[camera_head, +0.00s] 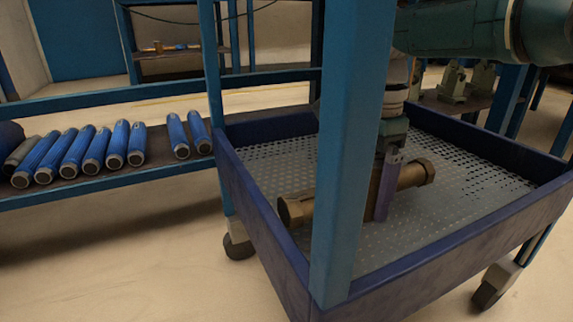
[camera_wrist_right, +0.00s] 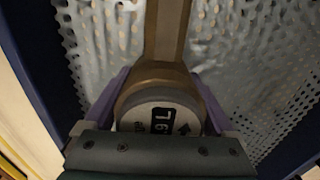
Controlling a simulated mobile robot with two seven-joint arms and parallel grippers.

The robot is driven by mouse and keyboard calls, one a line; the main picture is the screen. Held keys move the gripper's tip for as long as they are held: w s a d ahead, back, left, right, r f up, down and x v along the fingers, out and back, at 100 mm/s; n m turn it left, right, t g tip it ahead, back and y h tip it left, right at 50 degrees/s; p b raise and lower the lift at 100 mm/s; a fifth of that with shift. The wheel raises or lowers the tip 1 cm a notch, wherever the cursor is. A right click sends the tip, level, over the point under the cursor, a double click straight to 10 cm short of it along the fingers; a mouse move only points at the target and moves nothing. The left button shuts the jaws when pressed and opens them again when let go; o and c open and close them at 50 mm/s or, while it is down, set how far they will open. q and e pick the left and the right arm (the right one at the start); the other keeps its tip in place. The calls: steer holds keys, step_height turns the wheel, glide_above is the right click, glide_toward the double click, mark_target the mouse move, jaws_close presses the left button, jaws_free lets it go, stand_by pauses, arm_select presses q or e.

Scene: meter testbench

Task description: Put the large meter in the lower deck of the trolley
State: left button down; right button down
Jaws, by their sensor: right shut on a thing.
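The large meter (camera_head: 410,175) is a bronze pipe body with a flanged end (camera_head: 297,209), lying level at the perforated floor of the trolley's lower deck (camera_head: 270,165). A blue trolley post hides part of it. My right gripper (camera_head: 386,205) points down into the deck and is shut on the meter's middle. In the right wrist view, the meter's round pale dial (camera_wrist_right: 160,120) with a dark label sits between the purple fingers, and its bronze pipe runs up the picture. I cannot tell whether the meter touches the floor. My left gripper is not in view.
The blue trolley post (camera_head: 345,150) stands close in front of my right arm. The deck has a raised dark blue rim (camera_head: 440,262). Several blue cylinders (camera_head: 75,152) lie on a shelf at the left. The deck floor around the meter is bare.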

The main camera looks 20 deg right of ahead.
steer(key=shift+w+r, duration=0.15)
steer(key=shift+r, duration=0.05)
steer(key=shift+f, duration=0.15)
steer(key=shift+c, duration=0.2)
jaws_free()
steer(key=shift+o, duration=0.2)
step_height(320, 180, up, 11)
steer(key=p, duration=0.9)
steer(key=shift+p, duration=0.35)
steer(key=shift+r+p, duration=0.35)
steer(key=shift+r, duration=0.3)
